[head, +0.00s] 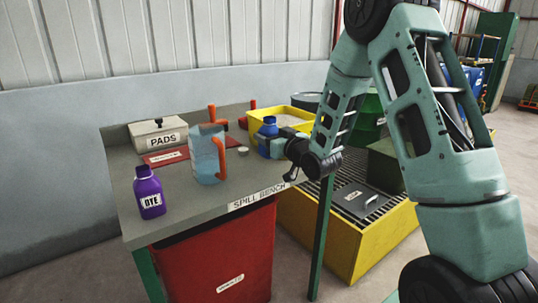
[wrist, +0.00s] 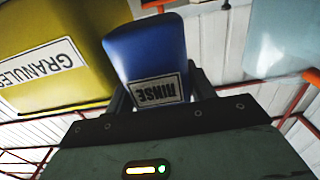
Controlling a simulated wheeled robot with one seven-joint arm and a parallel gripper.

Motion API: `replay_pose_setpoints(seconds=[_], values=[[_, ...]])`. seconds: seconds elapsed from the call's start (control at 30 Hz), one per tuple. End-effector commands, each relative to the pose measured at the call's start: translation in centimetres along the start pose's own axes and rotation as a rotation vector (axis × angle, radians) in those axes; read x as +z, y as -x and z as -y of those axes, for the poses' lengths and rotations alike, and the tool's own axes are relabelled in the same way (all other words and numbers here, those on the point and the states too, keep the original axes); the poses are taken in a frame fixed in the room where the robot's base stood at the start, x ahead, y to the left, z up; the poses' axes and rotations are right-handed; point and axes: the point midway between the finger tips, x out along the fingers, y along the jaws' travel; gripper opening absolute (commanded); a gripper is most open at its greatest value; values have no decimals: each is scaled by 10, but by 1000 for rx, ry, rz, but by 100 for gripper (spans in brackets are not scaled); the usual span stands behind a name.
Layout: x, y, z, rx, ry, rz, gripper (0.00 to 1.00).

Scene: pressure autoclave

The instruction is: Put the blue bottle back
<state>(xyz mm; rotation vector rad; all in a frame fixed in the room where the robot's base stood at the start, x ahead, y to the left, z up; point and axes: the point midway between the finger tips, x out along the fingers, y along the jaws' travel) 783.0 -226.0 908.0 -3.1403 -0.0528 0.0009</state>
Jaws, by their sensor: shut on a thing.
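The blue bottle (head: 267,130) is upright near the right end of the spill bench (head: 232,190), in front of a yellow tub. My gripper (head: 276,147) comes in from the right and is shut on the bottle's body. In the wrist view, the blue bottle (wrist: 147,50) shows upside down with a RINSE label, held between the fingers of my gripper (wrist: 160,96). I cannot tell whether its base touches the bench top.
A clear jug (head: 205,157) with an orange handle stands left of the bottle, beside a small round cap (head: 243,151). A purple DYE bottle (head: 149,192) and a PADS box (head: 158,134) stand farther left. The yellow GRANULES tub (wrist: 60,50) is close to the bottle.

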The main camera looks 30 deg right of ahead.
Motion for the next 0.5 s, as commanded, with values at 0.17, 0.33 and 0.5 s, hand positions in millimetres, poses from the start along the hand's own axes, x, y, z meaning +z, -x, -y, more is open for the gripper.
replay_pose_setpoints(seconds=[0.17,0.33,0.5], values=[[14,0,0,-1,-1,0,23],[38,0,0,-1,-1,2,23],[43,0,0,-1,0,-3,23]])
